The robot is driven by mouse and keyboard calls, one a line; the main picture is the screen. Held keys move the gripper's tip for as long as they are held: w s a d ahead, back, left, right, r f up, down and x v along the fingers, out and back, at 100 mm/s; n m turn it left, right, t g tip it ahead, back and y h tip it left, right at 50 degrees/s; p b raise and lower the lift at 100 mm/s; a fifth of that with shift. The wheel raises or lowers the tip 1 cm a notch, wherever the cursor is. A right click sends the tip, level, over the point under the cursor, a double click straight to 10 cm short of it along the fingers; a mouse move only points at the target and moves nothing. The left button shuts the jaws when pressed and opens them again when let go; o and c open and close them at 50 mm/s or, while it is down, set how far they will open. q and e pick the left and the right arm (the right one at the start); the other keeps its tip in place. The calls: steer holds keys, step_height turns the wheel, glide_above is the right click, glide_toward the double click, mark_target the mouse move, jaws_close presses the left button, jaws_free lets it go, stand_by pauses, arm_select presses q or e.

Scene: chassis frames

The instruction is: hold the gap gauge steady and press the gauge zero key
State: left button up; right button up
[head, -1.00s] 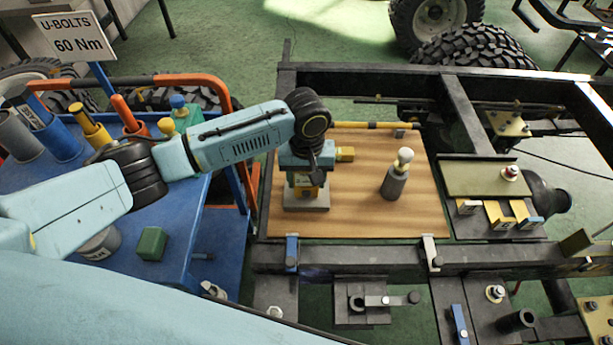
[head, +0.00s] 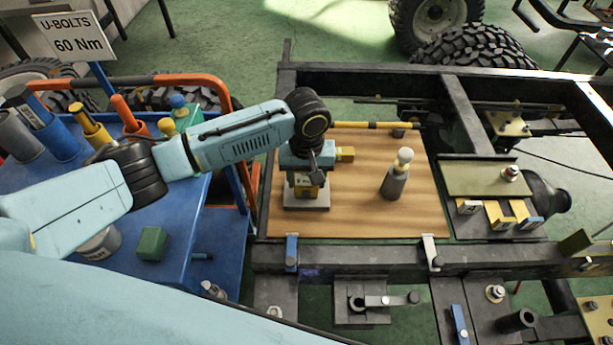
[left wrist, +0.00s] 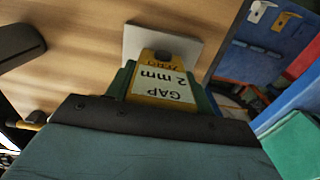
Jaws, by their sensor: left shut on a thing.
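The gap gauge (head: 305,186) is a yellow block on a grey base plate (head: 306,203), standing on the wooden board. In the left wrist view its label (left wrist: 165,84) reads GAP 2 mm upside down. The dark zero key (left wrist: 164,56) sits at its end, beside the word ZERO. My left gripper (head: 308,170) comes down over the gauge and is shut on it, with its fingers (left wrist: 122,78) on both sides of the yellow body. My right gripper is in neither view.
A grey bottle-like item with a cream top (head: 396,178) stands on the board (head: 350,215) to the right. Clamps (head: 291,252) hold the board's front edge on the dark chassis frame. A blue tool cart (head: 190,235) with cylinders and a green box (head: 151,243) is at left.

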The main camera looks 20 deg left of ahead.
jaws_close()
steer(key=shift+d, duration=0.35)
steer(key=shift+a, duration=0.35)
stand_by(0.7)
